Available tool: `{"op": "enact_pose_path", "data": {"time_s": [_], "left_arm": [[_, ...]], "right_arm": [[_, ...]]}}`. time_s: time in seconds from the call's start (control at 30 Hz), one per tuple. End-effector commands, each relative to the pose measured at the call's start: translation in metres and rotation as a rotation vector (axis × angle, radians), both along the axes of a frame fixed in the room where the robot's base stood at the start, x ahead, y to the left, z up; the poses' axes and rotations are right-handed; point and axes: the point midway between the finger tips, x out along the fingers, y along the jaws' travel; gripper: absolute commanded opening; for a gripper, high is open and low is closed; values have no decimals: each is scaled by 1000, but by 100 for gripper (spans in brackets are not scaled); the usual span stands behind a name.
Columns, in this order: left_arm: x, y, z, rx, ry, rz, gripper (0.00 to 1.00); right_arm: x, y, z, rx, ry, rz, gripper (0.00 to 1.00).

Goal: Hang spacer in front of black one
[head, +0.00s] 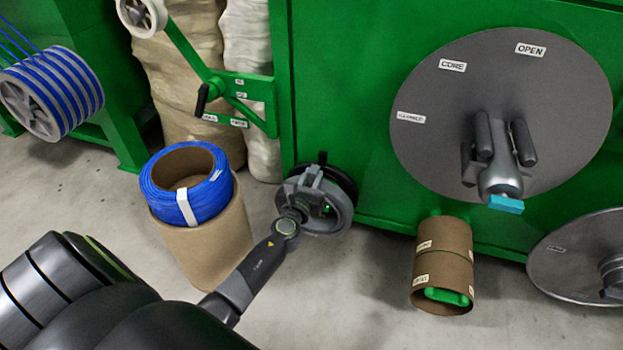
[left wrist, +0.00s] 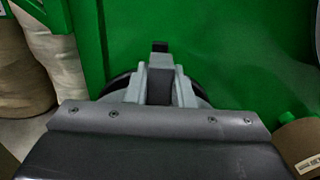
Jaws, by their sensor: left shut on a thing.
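A grey ring-shaped spacer (head: 341,216) is at the green machine's lower left corner in the head view. My left gripper (head: 312,182) is shut on its upper left part, and the fingers hide some of it. The black spacer (head: 350,180) shows as a dark rim just behind the grey one, against the green panel. A short black peg end (head: 323,157) sticks up above the fingers. In the left wrist view the left gripper (left wrist: 160,85) covers the middle, with the black spacer (left wrist: 117,83) showing beside it. Whether the grey spacer rests on the peg is hidden.
A cardboard tube (head: 205,240) with a blue cable coil (head: 215,200) stands left of the gripper. A labelled brown tube (head: 443,260) sticks out to the right. A large grey disc (head: 430,150) is on the green machine (head: 335,100). Floor between is clear.

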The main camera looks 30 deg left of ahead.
Motion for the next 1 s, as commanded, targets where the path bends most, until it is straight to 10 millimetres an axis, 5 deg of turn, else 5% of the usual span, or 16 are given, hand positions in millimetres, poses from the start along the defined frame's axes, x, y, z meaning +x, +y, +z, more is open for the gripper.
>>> {"op": "enact_pose_path", "data": {"time_s": [1.0], "left_arm": [[12, 3, 1, 0, -2, 0, 0]], "right_arm": [[0, 0, -1, 0, -10, 3, 36]]}}
